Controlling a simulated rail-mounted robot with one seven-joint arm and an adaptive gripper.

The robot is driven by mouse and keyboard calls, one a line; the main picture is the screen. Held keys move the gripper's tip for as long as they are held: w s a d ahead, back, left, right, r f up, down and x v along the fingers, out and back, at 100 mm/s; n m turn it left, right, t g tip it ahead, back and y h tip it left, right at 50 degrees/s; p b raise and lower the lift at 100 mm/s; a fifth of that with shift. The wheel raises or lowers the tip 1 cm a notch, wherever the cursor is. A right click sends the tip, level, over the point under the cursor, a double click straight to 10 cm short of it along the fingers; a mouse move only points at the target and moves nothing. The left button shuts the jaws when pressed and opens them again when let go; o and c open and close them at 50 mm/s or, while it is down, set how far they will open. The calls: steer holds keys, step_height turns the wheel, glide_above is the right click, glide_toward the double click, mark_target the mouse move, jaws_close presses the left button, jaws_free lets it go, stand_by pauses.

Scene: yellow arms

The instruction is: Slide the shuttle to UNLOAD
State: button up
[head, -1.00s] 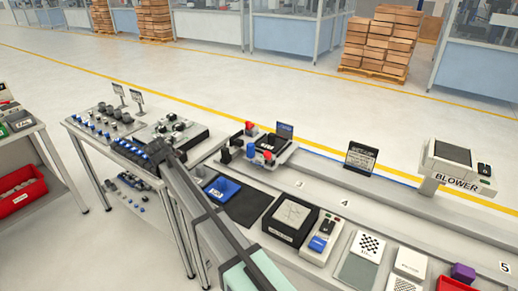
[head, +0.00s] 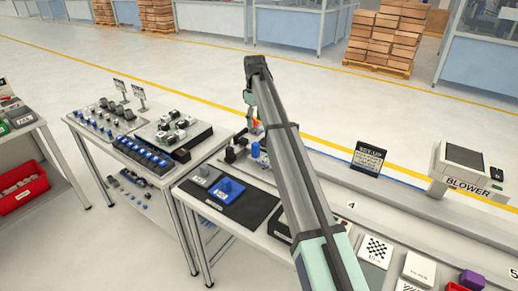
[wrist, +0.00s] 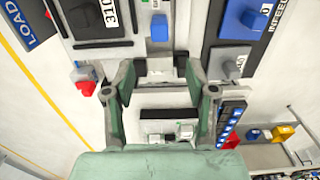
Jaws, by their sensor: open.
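The shuttle station stands at the end of the pale rail. In the head view I see its blue post (head: 255,150), a black part (head: 230,155) and a red knob (head: 257,124); my arm hides the rest. The wrist view shows a red knob (wrist: 87,88), a blue peg (wrist: 159,27), a labelled black block (wrist: 88,17) and the LOAD sign (wrist: 27,20) at upper left. My gripper (wrist: 159,78) is open, its fingers either side of a pale grey block (wrist: 159,70). I cannot tell whether they touch it or whether it belongs to the shuttle. No UNLOAD mark is readable.
A black mat (head: 245,207) holds a grey block (head: 205,176) and a blue block (head: 230,187). The parts table (head: 95,125) stands to the left. A black sign (head: 369,158) and the blower (head: 467,170) stand along the rail to the right.

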mark_target(256, 144)
step_height(256, 144, down, 15)
steer(key=p, duration=0.4)
jaws_close()
